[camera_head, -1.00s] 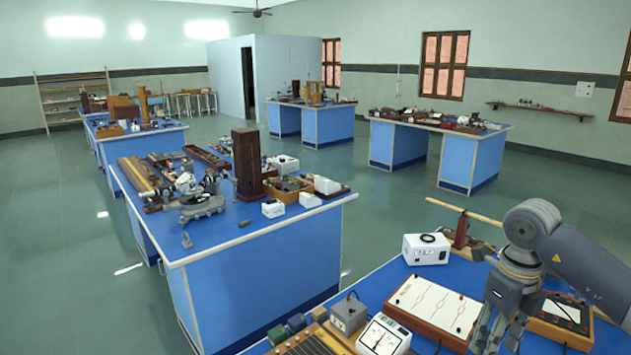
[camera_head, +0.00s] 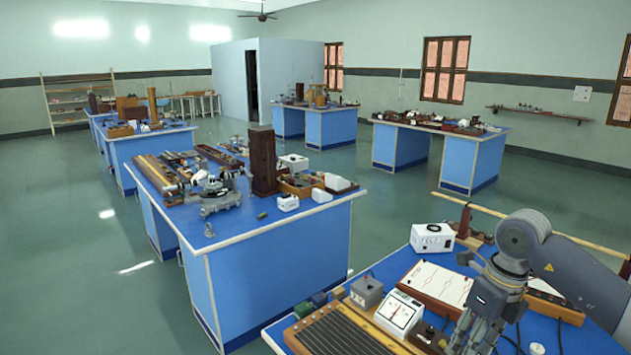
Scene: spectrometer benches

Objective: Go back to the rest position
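My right arm comes in from the right over the near bench (camera_head: 400,258). Its gripper (camera_head: 470,347) points down at the bottom edge of the picture, in front of the white circuit board (camera_head: 437,284). The fingertips are partly cut off by the frame, so I cannot tell whether it is open or shut. My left gripper is not in view.
The near bench holds a white box (camera_head: 432,238), a white meter (camera_head: 399,312), a grey box (camera_head: 366,292) and a slatted wooden board (camera_head: 345,335). A second blue bench (camera_head: 280,240) with a spectrometer (camera_head: 216,192) stands left. Floor (camera_head: 75,270) is clear further left.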

